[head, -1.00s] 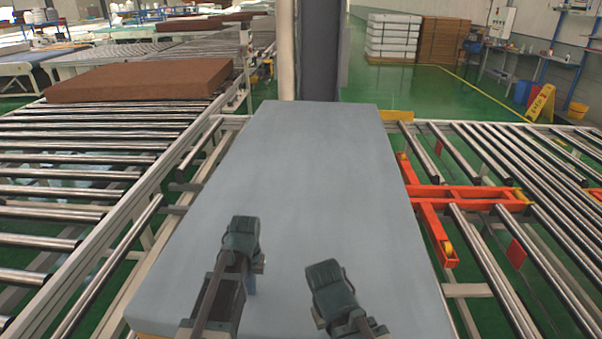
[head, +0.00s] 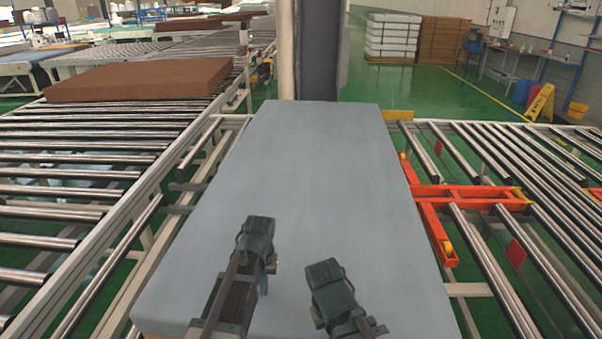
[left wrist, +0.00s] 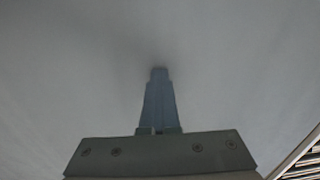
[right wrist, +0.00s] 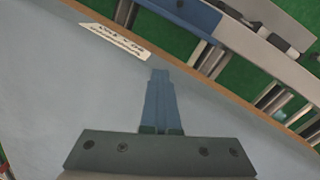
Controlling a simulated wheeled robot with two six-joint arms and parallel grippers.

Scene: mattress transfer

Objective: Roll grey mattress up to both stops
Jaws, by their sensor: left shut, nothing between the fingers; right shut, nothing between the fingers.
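The grey mattress (head: 300,190) is a long flat slab lying lengthwise ahead of me on the conveyor, its far edge near the upright column. My left gripper (head: 264,284) is over its near part, with shut blue fingers pointing down; in the left wrist view the fingertips (left wrist: 160,70) are at or very near the grey surface, with a dark shadow at the tip. My right gripper shows only its back in the head view; in the right wrist view its shut fingers (right wrist: 160,72) are empty in front of a mattress face with a white label (right wrist: 114,41). I cannot make out two stops clearly.
A yellow plate (head: 398,115) is beside the mattress's far right corner. An orange frame (head: 470,197) is close along its right side. Roller conveyors lie on both sides; a brown mattress (head: 140,80) rests on the left one. A dark column (head: 319,50) stands beyond the far edge.

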